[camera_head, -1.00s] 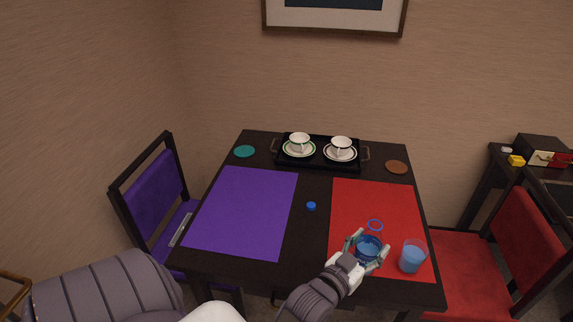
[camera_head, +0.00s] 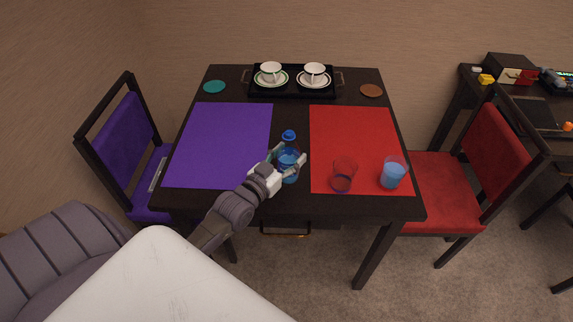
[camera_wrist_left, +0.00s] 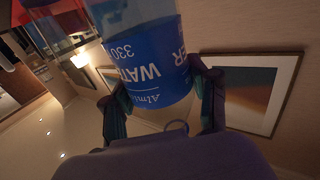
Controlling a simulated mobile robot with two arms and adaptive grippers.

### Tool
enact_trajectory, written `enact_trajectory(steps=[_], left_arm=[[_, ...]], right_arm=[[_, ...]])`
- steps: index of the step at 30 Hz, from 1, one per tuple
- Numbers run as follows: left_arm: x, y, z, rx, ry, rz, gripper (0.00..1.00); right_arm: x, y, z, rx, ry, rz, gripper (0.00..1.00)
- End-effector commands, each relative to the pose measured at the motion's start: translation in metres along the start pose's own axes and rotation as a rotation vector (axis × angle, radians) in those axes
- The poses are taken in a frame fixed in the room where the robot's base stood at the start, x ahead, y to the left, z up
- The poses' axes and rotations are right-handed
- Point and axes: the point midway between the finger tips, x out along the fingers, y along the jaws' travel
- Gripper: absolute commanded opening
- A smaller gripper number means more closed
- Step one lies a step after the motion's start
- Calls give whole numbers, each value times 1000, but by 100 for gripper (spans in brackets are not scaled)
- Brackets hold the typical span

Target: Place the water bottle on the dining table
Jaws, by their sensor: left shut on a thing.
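My left gripper (camera_head: 288,166) is shut on the water bottle (camera_head: 289,155) over the dining table (camera_head: 245,197), in the dark strip between the two mats. The bottle looks about upright; I cannot tell whether its base touches the table. In the left wrist view, the bottle's blue label (camera_wrist_left: 150,62) sits between the fingers (camera_wrist_left: 160,100). A blue cap (camera_head: 289,135) shows at the bottle's top edge; I cannot tell whether it is on the bottle or behind it. My right gripper is not in view.
An empty-looking glass (camera_head: 344,170) and a glass of blue liquid (camera_head: 392,173) stand on the red mat (camera_head: 350,130). The purple mat (camera_head: 222,140) is bare. A tray (camera_head: 293,90) with two cups is at the back. Chairs flank the table.

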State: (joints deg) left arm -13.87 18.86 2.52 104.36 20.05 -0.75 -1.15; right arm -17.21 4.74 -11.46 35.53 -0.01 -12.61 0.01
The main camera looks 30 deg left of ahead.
Motion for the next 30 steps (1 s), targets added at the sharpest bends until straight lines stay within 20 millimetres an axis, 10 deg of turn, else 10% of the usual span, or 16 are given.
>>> enact_trajectory(steps=[25,26,30], left_arm=[[-1,-5,47,0,2,0,8],[-1,-5,46,-1,1,0,64],[-1,-5,46,-1,0,0,84]], right_arm=[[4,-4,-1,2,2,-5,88],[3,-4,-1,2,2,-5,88],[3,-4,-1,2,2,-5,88]])
